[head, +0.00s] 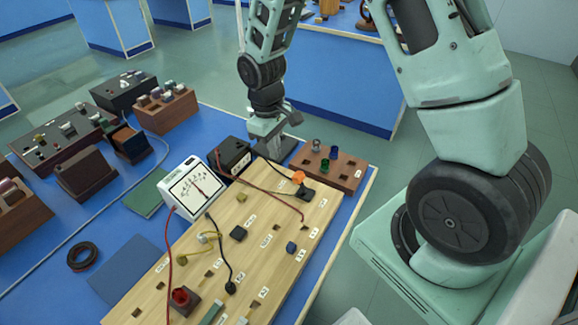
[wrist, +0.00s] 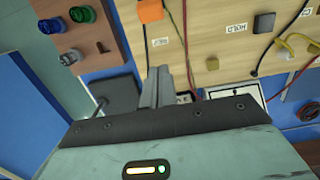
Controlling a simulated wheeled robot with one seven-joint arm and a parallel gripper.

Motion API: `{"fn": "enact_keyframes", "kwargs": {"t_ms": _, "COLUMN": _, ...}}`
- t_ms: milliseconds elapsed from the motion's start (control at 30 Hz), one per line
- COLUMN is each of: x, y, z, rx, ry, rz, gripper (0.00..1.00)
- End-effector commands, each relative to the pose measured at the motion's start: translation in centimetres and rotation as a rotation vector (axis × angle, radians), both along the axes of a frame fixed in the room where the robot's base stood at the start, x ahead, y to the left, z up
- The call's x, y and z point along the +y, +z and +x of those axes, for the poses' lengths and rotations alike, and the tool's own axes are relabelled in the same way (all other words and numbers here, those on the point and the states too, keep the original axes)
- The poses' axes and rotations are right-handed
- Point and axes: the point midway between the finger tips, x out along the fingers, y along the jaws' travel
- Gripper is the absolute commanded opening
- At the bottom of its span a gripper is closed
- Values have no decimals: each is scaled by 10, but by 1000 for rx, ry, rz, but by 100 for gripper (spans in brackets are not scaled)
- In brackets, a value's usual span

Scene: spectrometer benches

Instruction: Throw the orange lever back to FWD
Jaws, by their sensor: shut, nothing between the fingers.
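The orange lever (head: 298,177) stands at the far right corner of the wooden board, with a black block beside it. In the wrist view the orange lever (wrist: 150,10) shows as an orange square at the top edge. My gripper (head: 270,154) is just beyond the board's far edge, short of the lever and apart from it. In the wrist view its fingers (wrist: 159,72) are together and empty, pointing toward the board edge. A small label near the lever is too blurred to read for certain. The lever's base is partly hidden.
The wooden board (head: 262,215) carries wires, knobs and sockets. A white analogue meter (head: 190,188) and a black box (head: 231,155) stand close to my gripper. A brown block with coloured knobs (head: 343,172) is right of the lever.

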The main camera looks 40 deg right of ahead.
Motion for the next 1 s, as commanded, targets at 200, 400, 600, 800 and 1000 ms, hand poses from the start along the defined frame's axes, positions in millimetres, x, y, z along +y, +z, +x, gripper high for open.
{"fn": "enact_keyframes", "kwargs": {"t_ms": 200, "x": -1, "y": -45, "z": -6, "rx": 7, "ry": 0, "rz": 0, "gripper": 0}}
{"fn": "enact_keyframes", "kwargs": {"t_ms": 400, "x": -8, "y": -56, "z": -18, "rx": 1, "ry": -3, "rz": -1, "gripper": 0}}
{"fn": "enact_keyframes", "kwargs": {"t_ms": 600, "x": -14, "y": -50, "z": -35, "rx": -1, "ry": 0, "rz": 0, "gripper": 0}}
{"fn": "enact_keyframes", "kwargs": {"t_ms": 800, "x": -16, "y": -49, "z": -40, "rx": -1, "ry": 0, "rz": 0, "gripper": 0}}
{"fn": "enact_keyframes", "kwargs": {"t_ms": 1000, "x": -16, "y": -49, "z": -40, "rx": -1, "ry": -1, "rz": 0, "gripper": 0}}
